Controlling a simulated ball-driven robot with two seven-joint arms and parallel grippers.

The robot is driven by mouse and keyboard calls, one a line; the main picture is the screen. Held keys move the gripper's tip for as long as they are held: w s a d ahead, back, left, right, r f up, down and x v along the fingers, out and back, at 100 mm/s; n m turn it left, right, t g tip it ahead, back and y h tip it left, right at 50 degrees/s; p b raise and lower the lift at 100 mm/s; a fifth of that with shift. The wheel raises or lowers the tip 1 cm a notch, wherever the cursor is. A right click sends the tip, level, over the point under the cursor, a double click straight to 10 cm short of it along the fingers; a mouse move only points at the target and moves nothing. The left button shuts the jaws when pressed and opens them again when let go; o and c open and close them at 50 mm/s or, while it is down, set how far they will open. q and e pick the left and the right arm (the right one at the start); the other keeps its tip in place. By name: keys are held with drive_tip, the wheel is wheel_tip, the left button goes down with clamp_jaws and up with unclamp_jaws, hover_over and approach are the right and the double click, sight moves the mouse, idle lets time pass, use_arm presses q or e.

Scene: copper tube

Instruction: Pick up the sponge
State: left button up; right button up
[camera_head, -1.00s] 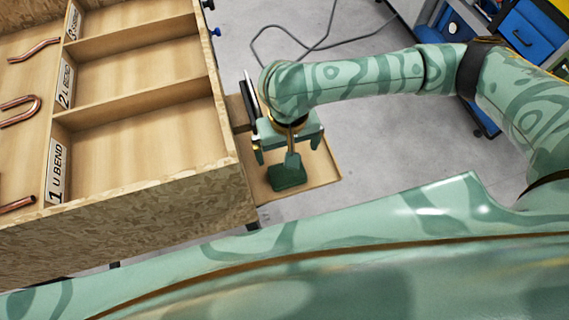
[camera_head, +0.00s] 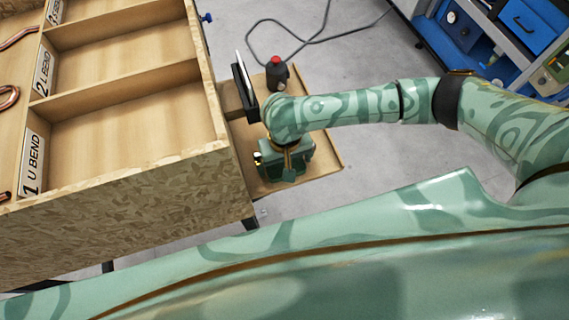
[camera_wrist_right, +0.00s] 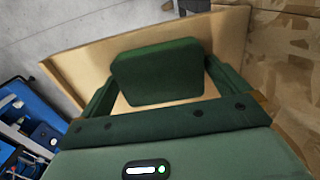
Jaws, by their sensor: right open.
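The sponge looks like a dark green rounded block (camera_wrist_right: 158,72) on the light wooden tray (camera_wrist_right: 90,58) in the right wrist view. My right gripper (camera_head: 286,165) is open and low over this small tray beside the big wooden box. In the right wrist view, its two dark green fingers (camera_wrist_right: 160,80) stand to the left and right of the block, with narrow gaps. I cannot tell whether a finger touches it. In the head view my gripper hides most of the block. My left gripper is not in view.
The large chipboard box (camera_head: 120,215) with labelled compartments stands just left of my right gripper. A black device with a red top (camera_head: 277,72) stands on the tray behind my wrist. A cable (camera_head: 310,40) lies on the grey floor. Blue drawers (camera_head: 530,28) stand at the upper right.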

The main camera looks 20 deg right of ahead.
drive_tip(key=shift+r, duration=0.1)
drive_tip(key=shift+c, duration=0.9)
drive_tip(key=c, duration=0.7)
drive_tip(key=shift+r, duration=0.1)
drive_tip(key=shift+r, duration=0.3)
wheel_tip(320, 180, up, 3)
drive_tip(key=shift+f+p, duration=0.2)
drive_tip(key=shift+p, duration=0.65)
drive_tip(key=s+r+p, duration=0.1)
drive_tip(key=s+r, duration=0.2)
drive_tip(key=s, duration=0.1)
drive_tip(key=s+d+r+p, duration=0.1)
drive_tip(key=s+r+p, duration=0.1)
drive_tip(key=s, duration=0.3)
drive_tip(key=s+d+r+p, duration=0.1)
drive_tip(key=s+r+p, duration=0.1)
drive_tip(key=s+r, duration=0.2)
drive_tip(key=shift+s+r, duration=0.3)
drive_tip(key=shift+s, duration=0.2)
